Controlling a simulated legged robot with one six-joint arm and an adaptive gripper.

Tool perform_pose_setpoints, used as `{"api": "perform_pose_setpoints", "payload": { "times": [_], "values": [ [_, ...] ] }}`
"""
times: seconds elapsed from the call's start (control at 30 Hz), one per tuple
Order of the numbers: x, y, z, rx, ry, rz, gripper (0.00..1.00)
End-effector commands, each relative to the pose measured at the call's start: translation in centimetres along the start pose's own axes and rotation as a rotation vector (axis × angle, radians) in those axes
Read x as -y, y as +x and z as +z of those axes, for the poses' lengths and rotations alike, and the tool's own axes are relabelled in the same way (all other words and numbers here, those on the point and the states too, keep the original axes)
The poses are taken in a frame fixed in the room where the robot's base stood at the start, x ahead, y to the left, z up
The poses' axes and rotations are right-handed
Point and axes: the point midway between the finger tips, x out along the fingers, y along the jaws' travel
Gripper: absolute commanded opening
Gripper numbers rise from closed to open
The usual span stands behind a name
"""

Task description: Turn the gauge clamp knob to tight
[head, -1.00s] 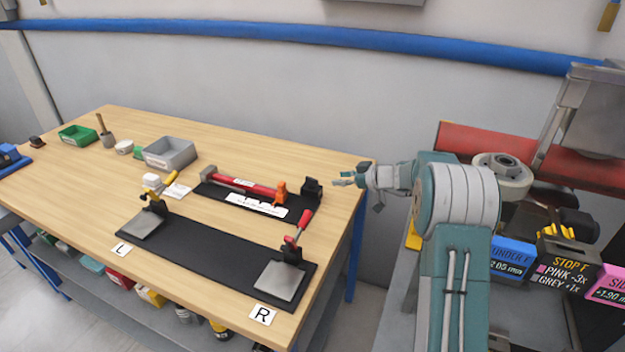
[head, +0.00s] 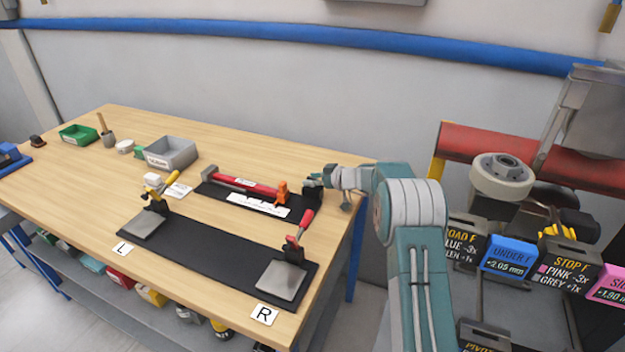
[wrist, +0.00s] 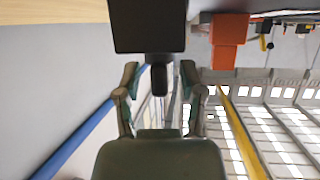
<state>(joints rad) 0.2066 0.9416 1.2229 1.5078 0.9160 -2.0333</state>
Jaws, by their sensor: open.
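The gauge, a red bar (head: 258,187) with an orange block (head: 281,190) and a black end block (head: 312,194), lies on a black mat at the back of the bench. My gripper (head: 318,181) is at the black end block, partly covering it. In the wrist view the black block (wrist: 148,25) is straight ahead, and a short dark knob (wrist: 159,79) sticks out of it toward me. My open gripper (wrist: 159,88) has one finger on each side of the knob, with gaps showing. The orange block (wrist: 229,40) is to the right there. I cannot read the knob's setting.
A black fixture mat (head: 215,252) with two grey plates and red- and yellow-handled clamps lies in front. A grey bin (head: 172,153) and green tray (head: 78,134) stand farther left. Labelled boxes (head: 508,262) and machinery are at right.

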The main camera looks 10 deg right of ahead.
Motion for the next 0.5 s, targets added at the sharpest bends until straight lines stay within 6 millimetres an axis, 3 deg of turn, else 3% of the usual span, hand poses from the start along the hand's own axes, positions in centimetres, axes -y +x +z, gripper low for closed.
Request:
{"api": "perform_pose_setpoints", "payload": {
  "times": [0.03,0.13,0.5],
  "values": [
    [-0.01,-0.02,0.0,0.0,0.0,0.0,0.42],
    [-0.01,-0.03,0.0,0.0,0.0,0.0,0.0],
    [-0.04,-0.03,-0.02,0.0,0.004,0.012,0.0]
  ]
}}
